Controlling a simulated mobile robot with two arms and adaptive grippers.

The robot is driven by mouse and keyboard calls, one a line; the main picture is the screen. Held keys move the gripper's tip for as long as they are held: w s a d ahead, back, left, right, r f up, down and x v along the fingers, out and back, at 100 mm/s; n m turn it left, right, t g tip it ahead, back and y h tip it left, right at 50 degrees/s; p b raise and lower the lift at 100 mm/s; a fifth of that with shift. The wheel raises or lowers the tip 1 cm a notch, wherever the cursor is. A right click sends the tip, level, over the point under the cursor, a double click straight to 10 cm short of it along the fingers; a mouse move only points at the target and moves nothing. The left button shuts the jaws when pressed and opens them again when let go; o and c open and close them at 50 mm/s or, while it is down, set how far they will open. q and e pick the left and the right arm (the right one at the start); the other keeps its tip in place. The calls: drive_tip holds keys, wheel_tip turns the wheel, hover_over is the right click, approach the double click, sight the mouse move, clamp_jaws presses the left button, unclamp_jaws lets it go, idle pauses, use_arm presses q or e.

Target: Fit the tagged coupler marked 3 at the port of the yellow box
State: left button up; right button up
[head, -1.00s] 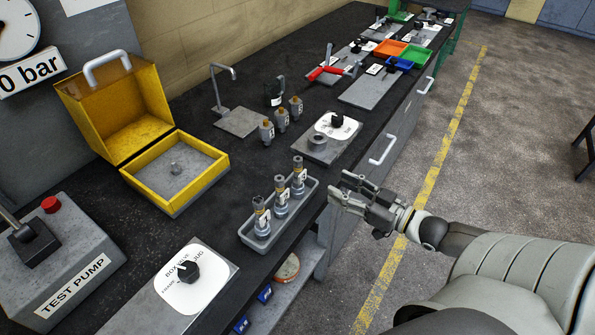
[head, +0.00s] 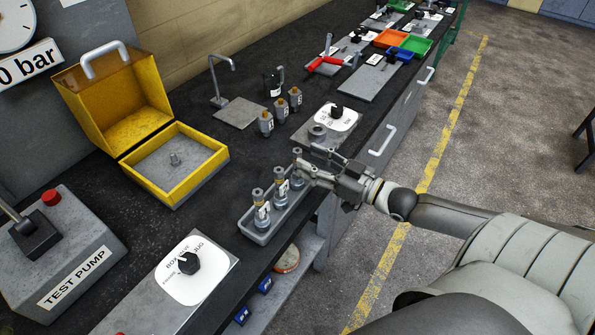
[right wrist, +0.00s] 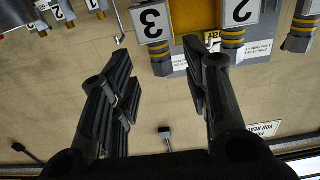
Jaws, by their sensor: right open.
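Three tagged couplers stand upright in a grey tray (head: 255,233). The farthest coupler (head: 297,170) is at the tips of my right gripper (head: 309,160). In the right wrist view, the picture is upside down and the coupler tag marked 3 (right wrist: 152,20) shows ahead between the open fingers (right wrist: 164,68), nearer the left one. The tag marked 2 (right wrist: 240,8) is beside it, beyond the right finger. My left gripper is out of view.
Several small tagged fittings (head: 281,109) stand behind the tray. A grey block with a white dial (head: 335,117) is beyond my right gripper. A second dial plate (head: 190,270) and the test pump (head: 70,265) are nearer. Black bench top is clear between tray and box.

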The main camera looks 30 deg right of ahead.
sight(297, 155)
drive_tip(key=x, duration=0.3)
drive_tip(key=shift+r+p, duration=0.2)
drive_tip(key=shift+p, duration=0.15)
drive_tip(key=shift+x, duration=0.8)
drive_tip(key=shift+a+f, duration=0.1)
drive_tip(key=shift+f, duration=0.05)
drive_tip(key=shift+s, duration=0.1)
clamp_jaws()
